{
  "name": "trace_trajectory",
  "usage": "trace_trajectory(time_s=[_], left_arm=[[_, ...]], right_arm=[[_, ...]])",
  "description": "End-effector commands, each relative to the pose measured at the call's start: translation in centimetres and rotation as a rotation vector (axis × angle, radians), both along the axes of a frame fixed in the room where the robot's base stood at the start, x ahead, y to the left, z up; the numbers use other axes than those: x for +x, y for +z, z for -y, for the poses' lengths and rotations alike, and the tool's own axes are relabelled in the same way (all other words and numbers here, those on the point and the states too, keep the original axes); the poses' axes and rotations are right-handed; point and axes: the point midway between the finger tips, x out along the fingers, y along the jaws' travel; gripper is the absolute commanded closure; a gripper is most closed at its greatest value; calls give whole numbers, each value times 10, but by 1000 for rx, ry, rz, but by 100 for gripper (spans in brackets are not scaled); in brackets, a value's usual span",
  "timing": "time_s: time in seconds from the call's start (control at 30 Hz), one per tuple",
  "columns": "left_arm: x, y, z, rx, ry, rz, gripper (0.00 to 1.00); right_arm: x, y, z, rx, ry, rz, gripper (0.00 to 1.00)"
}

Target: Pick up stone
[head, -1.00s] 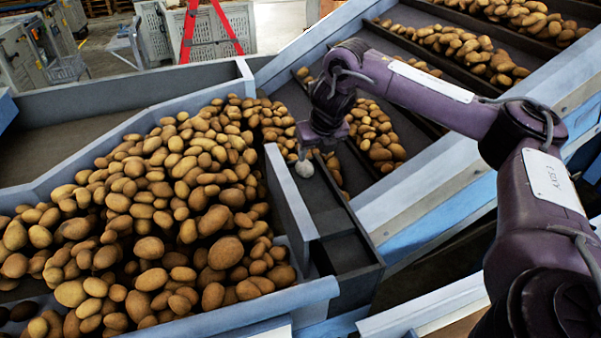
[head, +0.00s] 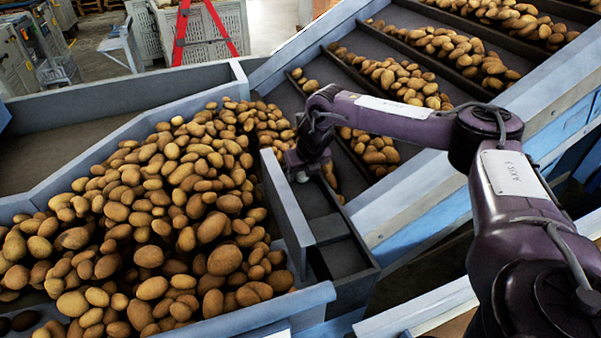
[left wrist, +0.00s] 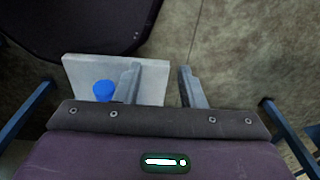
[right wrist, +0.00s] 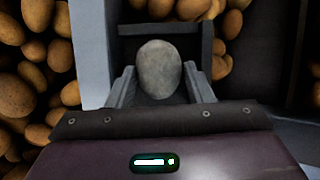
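The stone (right wrist: 160,69) is a pale grey, rounded lump, clear among the brown potatoes. In the right wrist view it sits between the fingers of my right gripper (right wrist: 160,85), one finger on each side with hardly any gap. I cannot see a firm grip on it. In the head view my right gripper (head: 303,170) is low over the narrow dark channel, and only a pale bit of the stone (head: 302,177) shows below it.
A grey bin (head: 300,298) full of potatoes (head: 150,257) lies left of the channel (head: 345,257). The bin's side wall (head: 285,205) stands close to the right gripper. A sloped conveyor (head: 350,45) with potatoes between its cleats rises to the right.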

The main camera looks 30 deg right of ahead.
Motion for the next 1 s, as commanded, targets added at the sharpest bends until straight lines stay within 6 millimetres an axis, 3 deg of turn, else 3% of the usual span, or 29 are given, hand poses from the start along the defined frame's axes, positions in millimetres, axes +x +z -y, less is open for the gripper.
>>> trace_trajectory(time_s=[0.03,0.2,0.63,0.77,1.0], left_arm=[[-1,0,0,0,0,-1,64],[-2,0,0,1,0,-3,64],[-2,-5,0,1,1,-3,64],[-2,-12,0,1,1,-3,64],[-1,-31,0,-1,1,-2,64]], right_arm=[[0,0,0,0,0,0,61],[0,1,0,0,0,1,82],[1,12,-1,1,0,4,82],[2,30,-1,1,1,7,82],[2,89,-1,1,0,10,82]])
